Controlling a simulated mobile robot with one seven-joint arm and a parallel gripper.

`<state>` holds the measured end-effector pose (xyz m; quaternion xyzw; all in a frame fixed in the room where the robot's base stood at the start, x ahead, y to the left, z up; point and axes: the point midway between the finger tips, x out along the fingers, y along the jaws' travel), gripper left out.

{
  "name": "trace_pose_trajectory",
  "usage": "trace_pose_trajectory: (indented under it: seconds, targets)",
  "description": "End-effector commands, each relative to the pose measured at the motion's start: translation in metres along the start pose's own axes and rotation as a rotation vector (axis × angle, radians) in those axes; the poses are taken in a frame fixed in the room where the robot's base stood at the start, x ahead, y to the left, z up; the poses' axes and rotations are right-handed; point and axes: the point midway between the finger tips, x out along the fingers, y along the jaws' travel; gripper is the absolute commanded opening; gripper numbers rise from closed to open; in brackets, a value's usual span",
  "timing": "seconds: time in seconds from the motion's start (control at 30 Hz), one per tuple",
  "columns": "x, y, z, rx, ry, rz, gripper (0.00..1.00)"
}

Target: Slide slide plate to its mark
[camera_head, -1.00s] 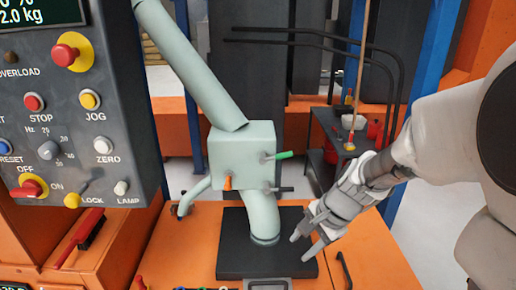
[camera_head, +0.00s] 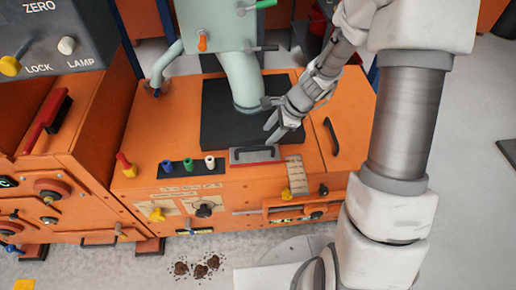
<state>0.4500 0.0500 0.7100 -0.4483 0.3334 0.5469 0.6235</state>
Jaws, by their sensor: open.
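A small grey plate with a bar handle and a red front edge (camera_head: 254,156), which looks like the slide plate, lies on the orange machine top at the front edge of a black square pad (camera_head: 225,133). A beige strip with tick marks (camera_head: 297,176) stands just to its right; I cannot tell which line is the mark. My gripper (camera_head: 269,132) is open and empty, pointing down and left, just above and behind the plate's handle in the picture. It appears apart from the handle, though the gap is hard to judge.
A pale green pipe (camera_head: 240,82) comes down onto the black pad, close left of my gripper. A black handle (camera_head: 331,137) is on the right. Coloured plugs (camera_head: 188,164) and a yellow knob (camera_head: 286,193) are near the front. Dark clumps (camera_head: 198,267) lie on the floor.

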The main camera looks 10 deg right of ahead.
Motion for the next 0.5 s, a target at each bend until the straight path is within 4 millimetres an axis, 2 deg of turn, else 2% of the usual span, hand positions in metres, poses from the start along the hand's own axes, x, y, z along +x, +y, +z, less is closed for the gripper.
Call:
trace_pose_trajectory:
  seconds: [0.03,0.2,0.4,0.5]
  targets:
    - [0.017,0.002,-0.001,-0.001,-0.001,0.003,0.48]
    - [0.052,0.001,-0.001,-0.002,-0.002,0.003,0.48]
    - [0.08,0.001,-0.001,-0.001,0.0,0.001,0.48]
    - [0.087,0.0,0.0,-0.002,-0.001,0.0,0.48]
